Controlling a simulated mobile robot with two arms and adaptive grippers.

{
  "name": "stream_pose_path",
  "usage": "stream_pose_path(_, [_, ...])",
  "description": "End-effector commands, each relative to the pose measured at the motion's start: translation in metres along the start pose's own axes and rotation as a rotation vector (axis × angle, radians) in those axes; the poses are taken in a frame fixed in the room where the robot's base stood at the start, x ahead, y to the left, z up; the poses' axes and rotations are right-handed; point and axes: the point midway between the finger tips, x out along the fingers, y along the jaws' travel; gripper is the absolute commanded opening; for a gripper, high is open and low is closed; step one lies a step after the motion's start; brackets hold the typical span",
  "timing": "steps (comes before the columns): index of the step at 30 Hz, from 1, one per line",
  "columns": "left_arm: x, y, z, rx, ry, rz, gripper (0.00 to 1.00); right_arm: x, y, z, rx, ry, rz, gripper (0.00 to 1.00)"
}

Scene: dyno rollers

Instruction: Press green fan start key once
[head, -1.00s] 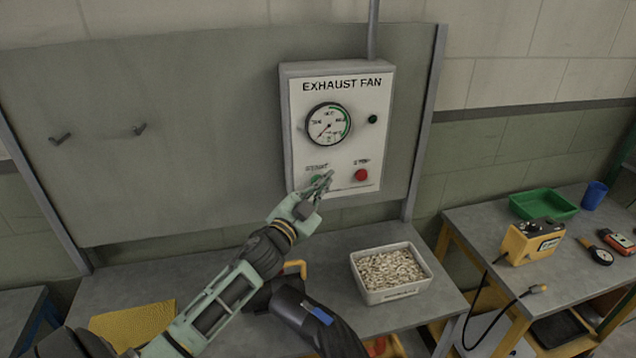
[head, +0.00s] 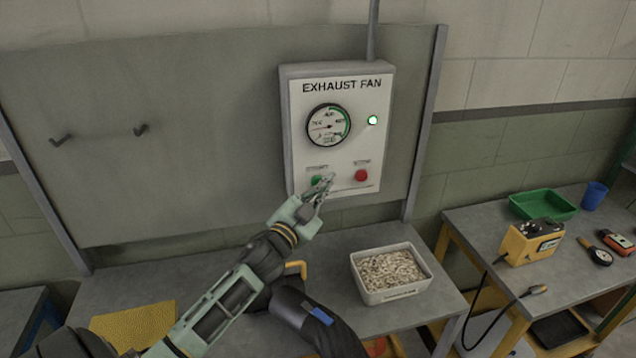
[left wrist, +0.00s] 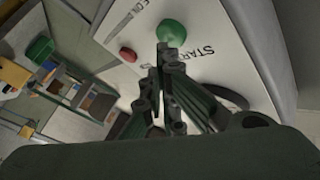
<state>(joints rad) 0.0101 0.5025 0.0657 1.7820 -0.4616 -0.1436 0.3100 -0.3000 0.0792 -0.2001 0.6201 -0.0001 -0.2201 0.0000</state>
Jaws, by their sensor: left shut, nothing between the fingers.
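The exhaust fan panel (head: 346,151) hangs on the grey board. Its green start key (head: 316,180) shows just above my left gripper (head: 328,181) in the head view. In the left wrist view the green key (left wrist: 171,33) stands clear above the closed fingertips (left wrist: 163,52), labelled START; I cannot tell the exact gap. My left gripper is shut and empty. The red stop key (head: 361,175) is to the right. The indicator lamp (head: 372,120) glows bright green, and the gauge (head: 328,124) needle points left. My right gripper is not seen.
A bench below holds a white tub of pale pellets (head: 391,273) and a yellow mat (head: 133,325). A right-hand table carries a green tray (head: 543,205), a blue cup (head: 594,195) and a yellow device (head: 531,242). Two hooks are on the board at left.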

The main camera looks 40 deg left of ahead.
Motion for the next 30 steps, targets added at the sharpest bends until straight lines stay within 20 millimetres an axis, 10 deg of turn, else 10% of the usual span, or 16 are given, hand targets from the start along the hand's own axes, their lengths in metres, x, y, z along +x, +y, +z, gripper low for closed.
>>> stream_pose_path(30, [-0.037, 0.027, -0.027, -0.001, 0.0, 0.0, 0.0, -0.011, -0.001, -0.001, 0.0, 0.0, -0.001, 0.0])
